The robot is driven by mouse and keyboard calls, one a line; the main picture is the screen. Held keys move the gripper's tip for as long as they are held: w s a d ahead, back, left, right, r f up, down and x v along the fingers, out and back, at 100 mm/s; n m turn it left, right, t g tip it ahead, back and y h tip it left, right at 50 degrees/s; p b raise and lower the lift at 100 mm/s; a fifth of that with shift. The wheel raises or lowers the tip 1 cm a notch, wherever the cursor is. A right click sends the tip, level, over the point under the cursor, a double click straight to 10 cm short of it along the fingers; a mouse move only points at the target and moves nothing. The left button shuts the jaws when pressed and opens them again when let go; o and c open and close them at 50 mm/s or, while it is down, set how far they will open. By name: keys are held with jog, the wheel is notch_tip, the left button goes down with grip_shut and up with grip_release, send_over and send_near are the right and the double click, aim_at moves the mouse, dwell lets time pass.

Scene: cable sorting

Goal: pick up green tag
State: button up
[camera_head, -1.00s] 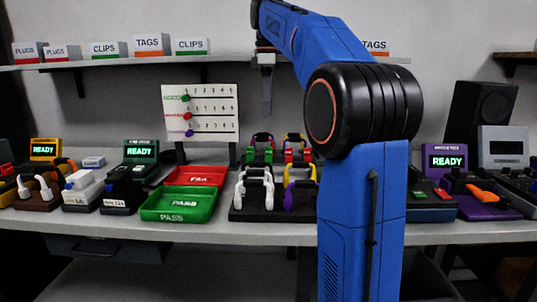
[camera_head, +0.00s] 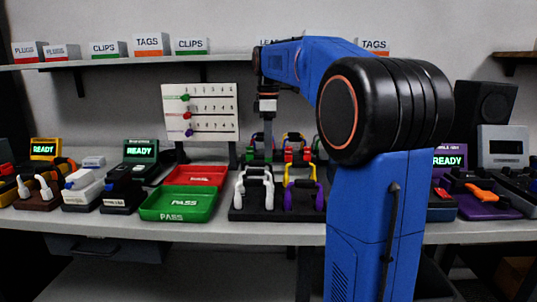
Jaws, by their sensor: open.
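No piece is plainly labelled as the green tag. Small green pieces (camera_head: 252,155) show at the back left of the black cable rack (camera_head: 277,213), partly hidden by my gripper. A small green marker (camera_head: 186,97) also sits on the top row of the white board. Whether the fingers touch the green pieces cannot be told.
A white cable (camera_head: 254,186) and a yellow and purple cable (camera_head: 300,188) stand at the rack's front. A green PASS tray (camera_head: 178,204) and a red tray (camera_head: 203,176) lie left. Devices line both sides of the bench. A shelf (camera_head: 125,61) runs above.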

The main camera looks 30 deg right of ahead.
jog(key=shift+f, duration=0.85)
jog(key=c, duration=1.1)
jog(key=shift+r, duration=0.1)
notch_tip(320, 180, up, 13)
